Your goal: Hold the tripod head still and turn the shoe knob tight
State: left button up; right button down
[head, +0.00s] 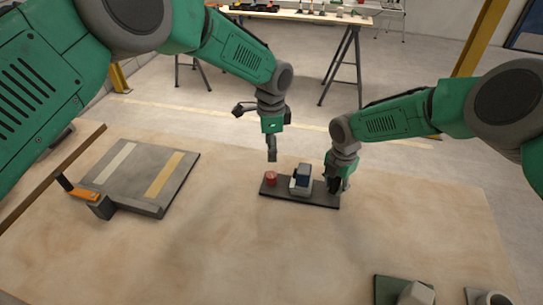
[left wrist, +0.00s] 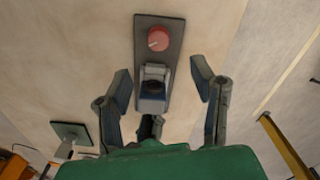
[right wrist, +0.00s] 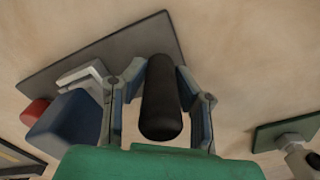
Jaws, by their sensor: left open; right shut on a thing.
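A dark plate (head: 318,202) lies on the sandy surface. At its left end is the red knob (head: 271,178), with a pale mark on top in the left wrist view (left wrist: 158,39). Mid-plate stands the tripod head (head: 302,178), a blue block with a pale grey bracket. A black cylinder (right wrist: 161,100) is at the plate's other end. My right gripper (head: 335,184) is shut on this black cylinder, with a finger on each side. My left gripper (head: 272,158) is open and empty above the plate, near the knob; its fingers are apart in the left wrist view (left wrist: 160,78).
A grey slab (head: 150,178) with pale and yellow strips lies to the left, beside an orange-handled tool (head: 85,195). A green plate with a pale block (head: 415,293) is at front right. The surface in front of the dark plate is clear.

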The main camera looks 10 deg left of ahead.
dwell(0.3)
jog(key=c, duration=1.2)
grip_release()
